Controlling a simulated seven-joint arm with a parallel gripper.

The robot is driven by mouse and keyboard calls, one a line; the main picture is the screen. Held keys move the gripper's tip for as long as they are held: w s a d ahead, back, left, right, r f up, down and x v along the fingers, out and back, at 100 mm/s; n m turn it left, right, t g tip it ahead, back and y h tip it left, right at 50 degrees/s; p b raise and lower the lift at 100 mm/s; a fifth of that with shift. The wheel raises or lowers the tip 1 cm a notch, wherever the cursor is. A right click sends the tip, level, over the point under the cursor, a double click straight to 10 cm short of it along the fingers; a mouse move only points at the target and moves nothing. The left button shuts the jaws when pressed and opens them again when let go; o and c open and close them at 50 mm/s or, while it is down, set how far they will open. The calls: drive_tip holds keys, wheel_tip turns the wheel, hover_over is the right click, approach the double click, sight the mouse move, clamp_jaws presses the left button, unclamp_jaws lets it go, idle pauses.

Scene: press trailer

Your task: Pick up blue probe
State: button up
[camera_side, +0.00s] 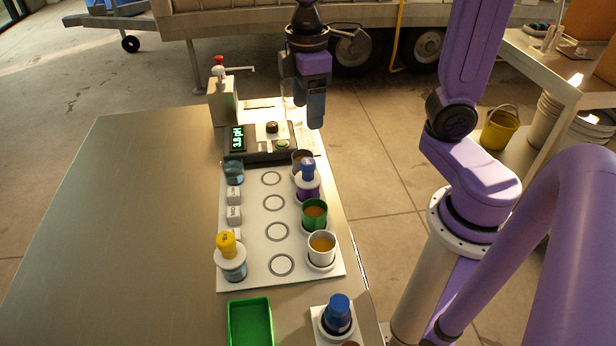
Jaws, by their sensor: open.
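A blue-topped piece (338,312) stands upright in a white holder at the front right of the table; it looks like the blue probe. A second blue-topped piece with a purple lower part (308,178) stands over a cup on the white board; I cannot tell whether it is also a probe.
The white board (272,220) carries a green cup (314,213), a white cup (321,248) and a yellow-topped bottle (229,255). The pH meter (268,140) reads 3.8. A green tray (250,322) lies in front. The table's left side is clear.

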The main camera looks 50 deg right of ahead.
approach(308, 176)
drive_tip(key=f, duration=0.2)
drive_tip(key=d+f, duration=0.1)
drive_tip(key=f, duration=0.2)
drive_tip(key=shift+w+d+f, duration=0.35)
drive_tip(key=shift+a+f, duration=0.2)
drive_tip(key=shift+f, duration=1.25)
drive_tip(key=shift+a+f, duration=0.15)
drive_tip(key=shift+f, duration=1.3)
drive_tip(key=c, duration=0.9)
drive_tip(key=shift+c, duration=0.2)
drive_tip(key=shift+r, duration=0.15)
